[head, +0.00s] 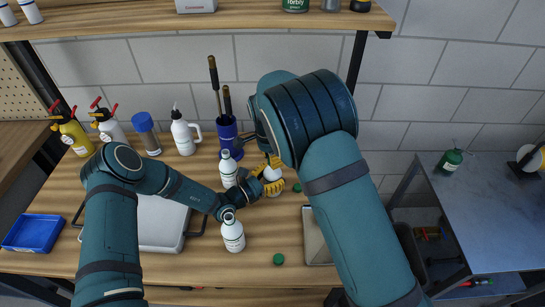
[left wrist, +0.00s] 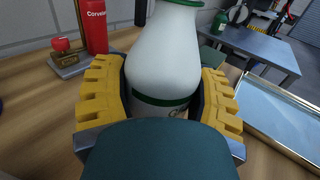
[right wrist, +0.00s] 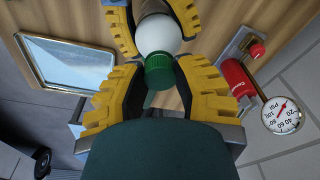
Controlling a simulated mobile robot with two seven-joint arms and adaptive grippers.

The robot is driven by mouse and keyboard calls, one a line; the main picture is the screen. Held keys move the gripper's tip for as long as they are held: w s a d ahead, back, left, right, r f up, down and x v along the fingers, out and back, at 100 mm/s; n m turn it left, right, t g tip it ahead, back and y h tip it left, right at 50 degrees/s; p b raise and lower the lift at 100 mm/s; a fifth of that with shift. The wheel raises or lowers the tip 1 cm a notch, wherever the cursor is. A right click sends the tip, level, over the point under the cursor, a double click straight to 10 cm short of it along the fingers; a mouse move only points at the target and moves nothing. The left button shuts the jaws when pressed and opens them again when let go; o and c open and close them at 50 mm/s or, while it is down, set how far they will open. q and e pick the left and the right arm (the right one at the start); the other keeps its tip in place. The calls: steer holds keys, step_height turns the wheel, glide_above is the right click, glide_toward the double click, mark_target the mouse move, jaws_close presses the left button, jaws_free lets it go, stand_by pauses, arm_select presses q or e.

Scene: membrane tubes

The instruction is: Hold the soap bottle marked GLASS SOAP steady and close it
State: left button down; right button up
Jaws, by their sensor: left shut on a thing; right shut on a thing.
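The soap bottle, white with green bands, is between my left fingers (left wrist: 160,105); its body (left wrist: 165,55) fills the left wrist view. Its label is mostly hidden, so the wording is not readable. My left gripper is shut on it, and it looks upright. A green cap (right wrist: 158,70) is between the fingertips of my right gripper (right wrist: 160,85), which is shut on it. The cap is in line with the top of the white bottle (right wrist: 160,34); I cannot tell whether it is seated. In the head view the bottle (head: 273,174) is partly hidden by my grippers.
Two similar white bottles (head: 228,170) (head: 232,234) stand close to my left gripper. Loose green caps (head: 278,259) (head: 297,187) lie on the wooden table. A shallow tray (head: 318,240) is at right, a blue tool cup (head: 229,136) behind, and a grey tray (head: 160,225) at left.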

steer(key=m, duration=0.4)
steer(key=shift+m+g, duration=0.3)
steer(key=m, duration=0.6)
steer(key=shift+w+g, duration=0.1)
steer(key=shift+g, duration=0.3)
steer(key=m, duration=0.6)
steer(key=shift+m+g, duration=0.3)
steer(key=m+y, duration=0.1)
steer(key=m, duration=0.3)
steer(key=shift+m, duration=0.3)
steer(key=o, duration=0.7)
steer(key=shift+c, duration=0.2)
